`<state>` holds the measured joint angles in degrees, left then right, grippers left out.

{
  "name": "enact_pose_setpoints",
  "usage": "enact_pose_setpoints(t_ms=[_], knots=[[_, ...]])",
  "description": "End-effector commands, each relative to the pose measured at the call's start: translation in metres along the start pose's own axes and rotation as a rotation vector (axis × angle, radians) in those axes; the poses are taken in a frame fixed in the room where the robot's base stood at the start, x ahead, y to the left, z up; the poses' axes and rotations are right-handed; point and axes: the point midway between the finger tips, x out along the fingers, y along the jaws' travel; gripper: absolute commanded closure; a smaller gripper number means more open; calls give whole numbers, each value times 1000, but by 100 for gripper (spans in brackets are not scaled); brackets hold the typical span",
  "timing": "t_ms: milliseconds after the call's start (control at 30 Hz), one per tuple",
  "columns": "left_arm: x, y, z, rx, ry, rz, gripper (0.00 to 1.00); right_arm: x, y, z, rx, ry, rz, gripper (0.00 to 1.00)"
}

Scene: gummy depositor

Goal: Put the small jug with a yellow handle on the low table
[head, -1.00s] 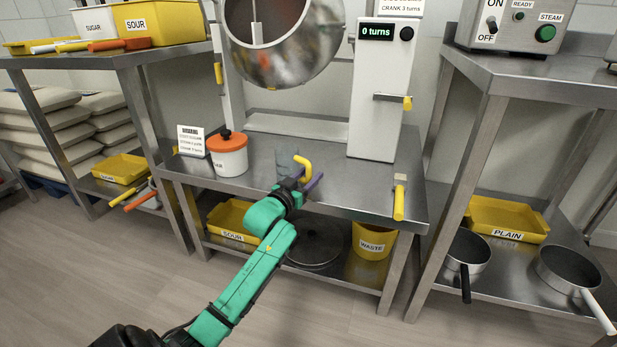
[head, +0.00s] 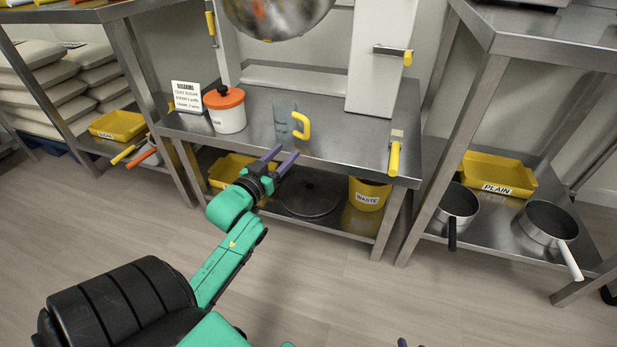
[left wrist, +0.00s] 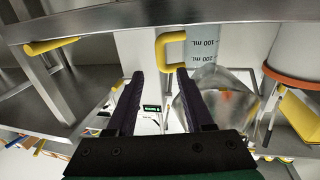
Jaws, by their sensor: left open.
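The small clear jug (head: 285,121) with a yellow handle (head: 302,124) stands upright on the steel table (head: 330,140), close to its front edge. Its handle points right in the head view. My left gripper (head: 285,153) is open and empty, in front of the table edge and apart from the jug. In the left wrist view the jug (left wrist: 203,45) and its handle lie beyond the open fingers of the left gripper (left wrist: 159,76), with nothing between them. Only a small purple tip, perhaps of my right gripper, shows at the bottom edge of the head view.
An orange-lidded white pot (head: 226,112) and a sign (head: 187,97) stand left of the jug. A yellow-handled lever (head: 394,157) sticks out at the table's right front. A yellow waste bin (head: 367,194) is on the lower shelf. Pans (head: 548,220) stand on the right-hand shelf.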

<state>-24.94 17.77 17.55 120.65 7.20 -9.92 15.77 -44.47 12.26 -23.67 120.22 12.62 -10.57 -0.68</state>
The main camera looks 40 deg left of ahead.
Motion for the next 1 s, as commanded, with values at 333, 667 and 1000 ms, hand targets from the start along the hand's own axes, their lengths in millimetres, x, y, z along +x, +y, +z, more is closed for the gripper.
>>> enact_pose_setpoints(t_ms=[333,667,1000], knots=[[-23,86,86,-41,-172,161,48,0,0,4,-1,-9,-2,50],[-183,308,215,-208,-529,571,48,0,-2,5,7,-7,-2,50],[-194,321,217,-220,-543,595,48,1,-2,5,14,-4,-1,50]])
